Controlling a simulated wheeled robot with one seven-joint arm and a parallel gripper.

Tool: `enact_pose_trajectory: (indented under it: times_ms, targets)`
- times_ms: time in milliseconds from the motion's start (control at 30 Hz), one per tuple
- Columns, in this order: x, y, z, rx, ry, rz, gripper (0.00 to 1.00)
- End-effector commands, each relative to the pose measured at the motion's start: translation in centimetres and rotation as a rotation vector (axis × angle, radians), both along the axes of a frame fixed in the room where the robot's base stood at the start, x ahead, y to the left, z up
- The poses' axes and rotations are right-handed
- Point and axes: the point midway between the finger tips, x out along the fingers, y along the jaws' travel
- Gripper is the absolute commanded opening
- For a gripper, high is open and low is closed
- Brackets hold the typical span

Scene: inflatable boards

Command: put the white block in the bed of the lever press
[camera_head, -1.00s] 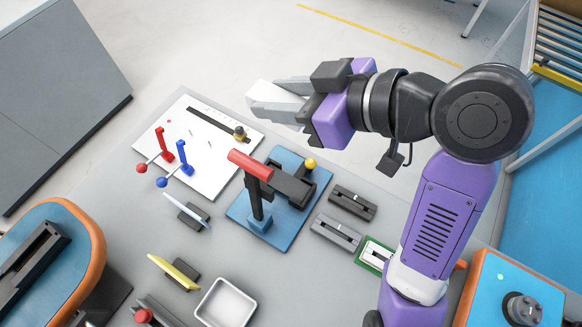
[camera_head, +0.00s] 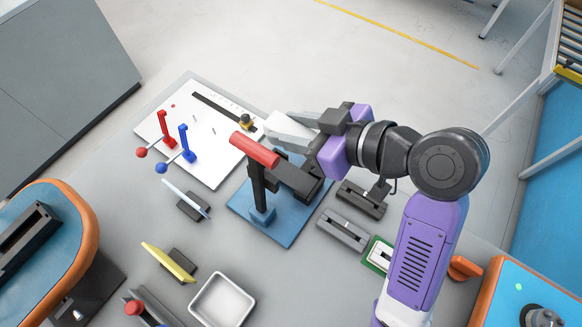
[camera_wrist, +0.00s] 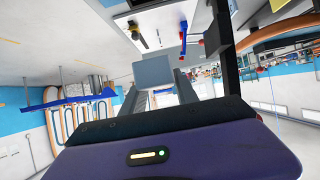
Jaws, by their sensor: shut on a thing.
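My gripper (camera_head: 294,129) is shut on the white block (camera_head: 279,127), which sticks out past the fingertips. In the wrist view the block (camera_wrist: 153,71) shows as a grey-white square between the two fingers. The lever press stands on a blue base plate (camera_head: 284,232) with a black column and a red handle (camera_head: 254,149). In the head view the gripper and block overlap the far side of the press, behind the red handle. The press's black body (camera_head: 298,181) shows below the gripper. The block appears above the table; its exact height over the bed cannot be told.
A white board (camera_head: 205,170) with red and blue levers lies left of the press. Dark slotted blocks (camera_head: 343,230) lie right of it. A white tray (camera_head: 222,300) and yellow panel (camera_head: 168,262) stand in front. Orange-edged blue stations (camera_head: 70,235) flank the table.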

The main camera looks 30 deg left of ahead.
Motion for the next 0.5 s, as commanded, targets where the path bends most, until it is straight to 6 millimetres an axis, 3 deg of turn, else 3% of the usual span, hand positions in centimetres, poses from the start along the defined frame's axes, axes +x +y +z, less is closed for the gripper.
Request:
enact_pose_trajectory:
  times_ms: [300,500]
  targets:
    - [-0.1,0.0,-7.7,-0.001,0.006,-0.001,0.0]
    - [0.0,0.0,-10.2,0.0,0.0,-0.001,0.0]
